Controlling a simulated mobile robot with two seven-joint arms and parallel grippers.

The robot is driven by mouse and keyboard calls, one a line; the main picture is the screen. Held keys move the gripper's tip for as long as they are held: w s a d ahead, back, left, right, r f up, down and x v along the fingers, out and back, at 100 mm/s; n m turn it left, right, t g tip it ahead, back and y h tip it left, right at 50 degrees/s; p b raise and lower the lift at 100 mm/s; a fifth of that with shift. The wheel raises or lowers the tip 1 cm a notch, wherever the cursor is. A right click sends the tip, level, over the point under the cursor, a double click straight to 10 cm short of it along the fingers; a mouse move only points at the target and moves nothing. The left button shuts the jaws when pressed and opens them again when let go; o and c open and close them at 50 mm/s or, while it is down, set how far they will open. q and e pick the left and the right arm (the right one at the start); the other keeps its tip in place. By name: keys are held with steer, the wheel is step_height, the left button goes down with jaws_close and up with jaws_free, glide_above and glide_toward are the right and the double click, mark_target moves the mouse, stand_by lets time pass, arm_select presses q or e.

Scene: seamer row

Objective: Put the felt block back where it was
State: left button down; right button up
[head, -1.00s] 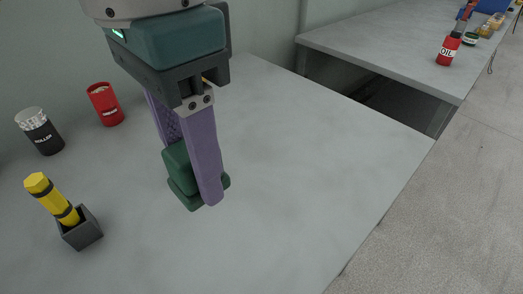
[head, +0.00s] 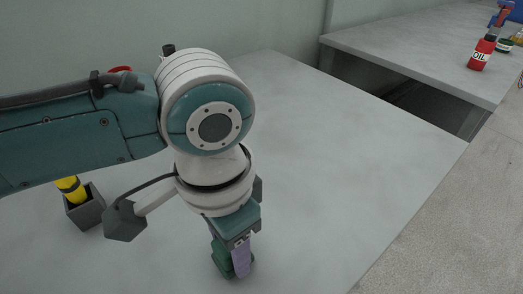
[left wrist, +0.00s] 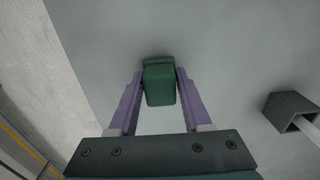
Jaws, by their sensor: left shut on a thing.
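The felt block is a dark green block (head: 221,260) near the bottom middle of the head view, partly hidden by a purple finger. My left gripper (head: 236,266) is shut on it. The left wrist view shows the green block (left wrist: 159,82) between the two purple fingertips, with grey tabletop behind it. I cannot tell whether the block touches the table. My right gripper is not in view.
A grey square holder (head: 86,209) with a yellow stick (head: 71,188) stands at the left, partly behind my arm. A red can (head: 120,69) is mostly hidden. The table (head: 340,150) is clear on the right. A red oil bottle (head: 482,53) stands on the far bench.

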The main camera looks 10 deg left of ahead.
arm_select(q)
steer(key=shift+f, duration=0.25)
steer(key=shift+c, duration=1.7)
jaws_free()
step_height(320, 180, up, 12)
steer(key=p, duration=0.3)
steer(key=s+d+f+n+t+h, duration=0.1)
steer(key=s+d+f+h, duration=0.15)
steer(key=s+d, duration=0.2)
steer(key=s+a+n+t+y, duration=0.2)
steer(key=s+a+n, duration=0.2)
steer(key=a, duration=0.9)
steer(key=s, duration=0.3)
steer(key=shift+s+a+f+n+t, duration=0.3)
steer(key=shift+a, duration=0.1)
